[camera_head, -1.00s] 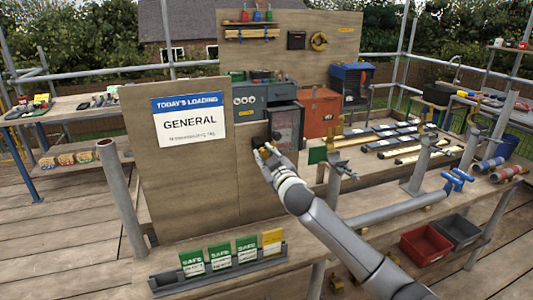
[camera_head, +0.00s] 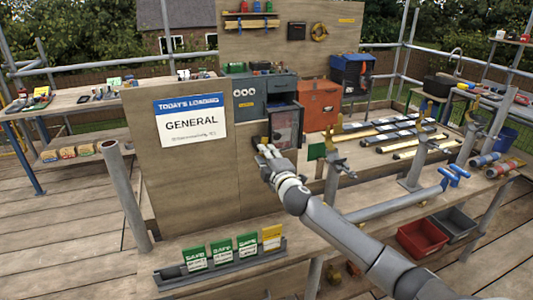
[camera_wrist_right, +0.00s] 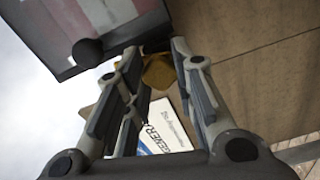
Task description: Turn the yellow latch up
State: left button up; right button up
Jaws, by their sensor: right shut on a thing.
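The yellow latch (camera_wrist_right: 158,72) shows in the right wrist view as a dull gold piece between my fingers, beside a wooden board. My right gripper (camera_wrist_right: 150,75) is shut on it. In the head view my right gripper (camera_head: 265,146) is at the right edge of the upright board, in front of a grey cabinet with a clear door (camera_head: 284,127). There the fingers hide most of the latch, and I cannot tell its angle. My left gripper is not in view.
The wooden board (camera_head: 215,185) carries a "GENERAL" loading sign (camera_head: 190,121). A rack of green and yellow cards (camera_head: 222,262) stands in front. An orange box (camera_head: 319,106) is behind, right of the cabinet. Metal posts and a clamp (camera_head: 335,160) stand close right of my arm.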

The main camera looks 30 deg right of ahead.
jog(key=shift+n+p, duration=0.35)
jog(key=shift+n, duration=0.75)
jog(key=shift+f, duration=0.1)
jog(key=o, duration=1)
jog(key=shift+o, duration=0.2)
jog(key=v, duration=1.2)
